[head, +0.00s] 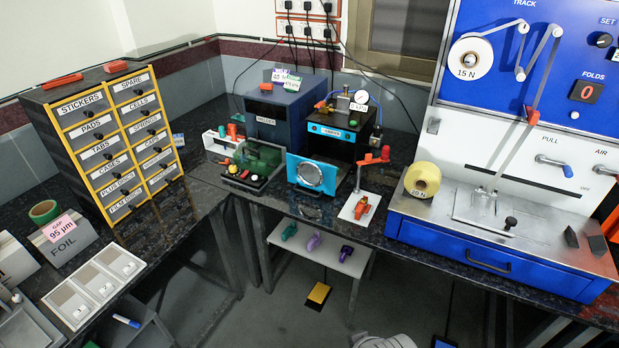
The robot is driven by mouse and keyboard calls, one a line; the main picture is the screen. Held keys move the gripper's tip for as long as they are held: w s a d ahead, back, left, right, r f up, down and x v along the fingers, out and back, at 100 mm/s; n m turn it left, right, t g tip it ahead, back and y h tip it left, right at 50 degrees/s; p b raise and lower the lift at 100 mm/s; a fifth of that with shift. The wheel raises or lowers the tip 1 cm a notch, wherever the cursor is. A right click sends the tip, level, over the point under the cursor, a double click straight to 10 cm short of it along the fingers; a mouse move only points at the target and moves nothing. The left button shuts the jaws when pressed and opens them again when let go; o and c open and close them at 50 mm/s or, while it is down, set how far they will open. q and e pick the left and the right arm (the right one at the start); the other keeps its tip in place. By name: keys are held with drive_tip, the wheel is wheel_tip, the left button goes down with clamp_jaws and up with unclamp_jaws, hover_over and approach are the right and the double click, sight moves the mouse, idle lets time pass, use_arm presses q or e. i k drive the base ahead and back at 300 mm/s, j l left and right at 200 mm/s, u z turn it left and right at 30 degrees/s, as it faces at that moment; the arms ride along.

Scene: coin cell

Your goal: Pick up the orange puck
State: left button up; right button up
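I cannot make out a clear puck shape. An orange-red piece (362,208) stands on a small white plate (352,216) at the front edge of the middle bench; its exact shape is too small to tell. Another orange-red part (375,157) sits higher, at the top of a thin post behind that plate. Small orange and red pieces (232,130) also show by the white holder left of the dark blue box.
A yellow-edged drawer cabinet (128,150) stands left on the dark counter. A cyan-fronted machine (312,173) and a green device (255,160) stand in the middle. A blue-and-white test rig (480,240) fills the right, beside a yellow roll (422,180). A low shelf (325,248) holds several small coloured items.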

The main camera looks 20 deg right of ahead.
sight(360, 209)
drive_tip(key=i+l+z, duration=0.1)
drive_tip(key=z, duration=1.25)
drive_tip(key=i+j, duration=0.1)
drive_tip(key=i, duration=0.55)
drive_tip(key=i+j+z, duration=0.1)
drive_tip(key=i, duration=0.5)
